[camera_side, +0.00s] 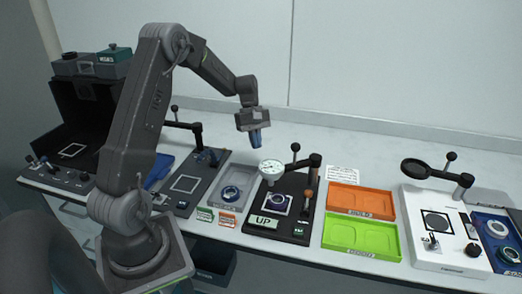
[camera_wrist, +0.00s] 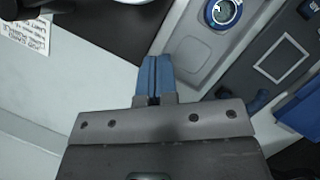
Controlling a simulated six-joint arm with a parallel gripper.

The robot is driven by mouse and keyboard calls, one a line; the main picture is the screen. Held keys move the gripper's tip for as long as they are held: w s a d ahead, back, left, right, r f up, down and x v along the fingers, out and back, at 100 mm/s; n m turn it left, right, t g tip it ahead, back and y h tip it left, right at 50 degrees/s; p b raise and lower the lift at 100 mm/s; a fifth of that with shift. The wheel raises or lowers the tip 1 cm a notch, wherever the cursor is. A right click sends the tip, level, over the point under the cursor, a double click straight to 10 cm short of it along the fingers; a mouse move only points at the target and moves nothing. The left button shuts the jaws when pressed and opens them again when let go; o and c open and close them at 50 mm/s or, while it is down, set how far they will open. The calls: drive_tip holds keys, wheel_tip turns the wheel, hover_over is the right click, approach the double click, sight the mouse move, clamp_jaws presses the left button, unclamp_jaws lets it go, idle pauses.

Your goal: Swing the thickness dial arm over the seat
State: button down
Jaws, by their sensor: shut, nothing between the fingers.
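The thickness dial (camera_side: 271,169) is a white round gauge on a dark arm (camera_side: 297,166) that reaches left from a post on a black base (camera_side: 297,214). A knobbed lever (camera_side: 295,149) stands up by the arm. I cannot tell whether the dial is directly above the seat. My gripper (camera_side: 258,144) is shut and empty, above and behind the dial, apart from it. Its blue fingertips are together in the wrist view (camera_wrist: 154,60).
A grey tray (camera_side: 232,207) with a blue ring (camera_wrist: 222,13) is left of the dial station. Orange (camera_side: 358,188) and green (camera_side: 361,248) trays are to its right. A magnifier station (camera_side: 438,255) stands further right. The bench behind is clear.

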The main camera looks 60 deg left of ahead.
sight(266, 166)
drive_tip(key=d, duration=0.4)
drive_tip(key=shift+s+d+f, duration=0.1)
drive_tip(key=shift+s+f, duration=0.15)
drive_tip(key=shift+f, duration=0.05)
drive_tip(key=shift+s+d+n+t, duration=0.25)
drive_tip(key=shift+d+n, duration=0.3)
drive_tip(key=shift+d, duration=0.2)
drive_tip(key=shift+s+d+n+t, duration=0.2)
drive_tip(key=shift+s+d+n, duration=0.1)
drive_tip(key=shift+d+n, duration=0.4)
drive_tip(key=shift+s+d+n+t, duration=0.25)
drive_tip(key=shift+d+n, duration=0.2)
drive_tip(key=shift+d, duration=0.4)
drive_tip(key=shift+a, duration=0.1)
